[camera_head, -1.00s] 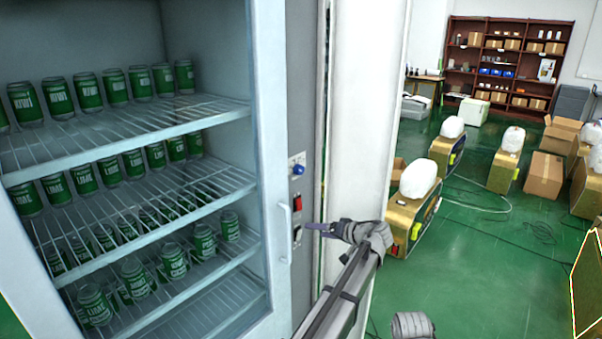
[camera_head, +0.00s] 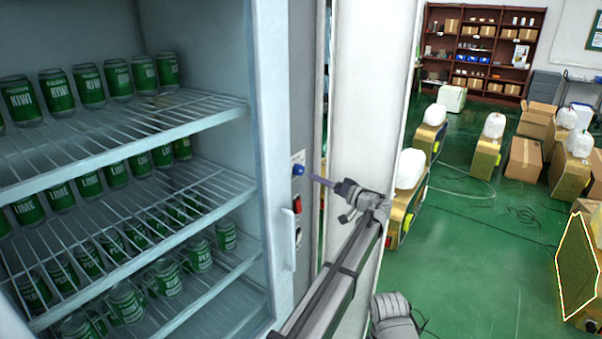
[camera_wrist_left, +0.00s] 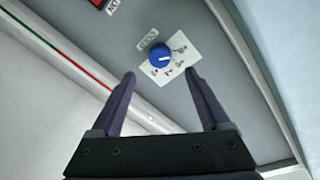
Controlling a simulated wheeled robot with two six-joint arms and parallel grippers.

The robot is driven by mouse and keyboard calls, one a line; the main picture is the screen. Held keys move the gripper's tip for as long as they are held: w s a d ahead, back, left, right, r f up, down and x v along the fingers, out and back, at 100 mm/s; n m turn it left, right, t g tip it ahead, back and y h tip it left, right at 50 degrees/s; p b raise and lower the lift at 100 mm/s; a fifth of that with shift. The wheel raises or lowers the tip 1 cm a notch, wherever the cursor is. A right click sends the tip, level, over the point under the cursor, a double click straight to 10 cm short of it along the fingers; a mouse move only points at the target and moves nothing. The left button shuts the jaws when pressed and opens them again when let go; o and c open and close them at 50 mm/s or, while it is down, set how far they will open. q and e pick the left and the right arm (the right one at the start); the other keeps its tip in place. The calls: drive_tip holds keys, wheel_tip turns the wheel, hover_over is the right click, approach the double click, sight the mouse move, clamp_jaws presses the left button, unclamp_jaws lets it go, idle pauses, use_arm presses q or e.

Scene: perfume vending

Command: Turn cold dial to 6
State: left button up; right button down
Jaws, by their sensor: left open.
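The blue cold dial (camera_head: 298,170) sits on the grey side panel of the fridge. In the left wrist view the dial (camera_wrist_left: 160,55) sits on a white plate with small marks too blurred to read, beside a label that seems to read COLD. A short white line shows on its face. My left gripper (camera_head: 318,180) is at the dial's height, just to its right in the head view. In the wrist view its open fingers (camera_wrist_left: 160,76) point at the dial, one either side of its line, apart from it.
A red switch (camera_head: 297,205) is below the dial on the panel. The fridge door handle (camera_head: 289,239) is left of the panel. Shelves of green cans (camera_head: 145,73) show behind the glass. A green floor with machines and boxes (camera_head: 523,160) lies to the right.

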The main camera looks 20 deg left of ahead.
sight(301, 171)
use_arm(q)
drive_tip(key=x, duration=0.8)
clamp_jaws()
idle(0.6)
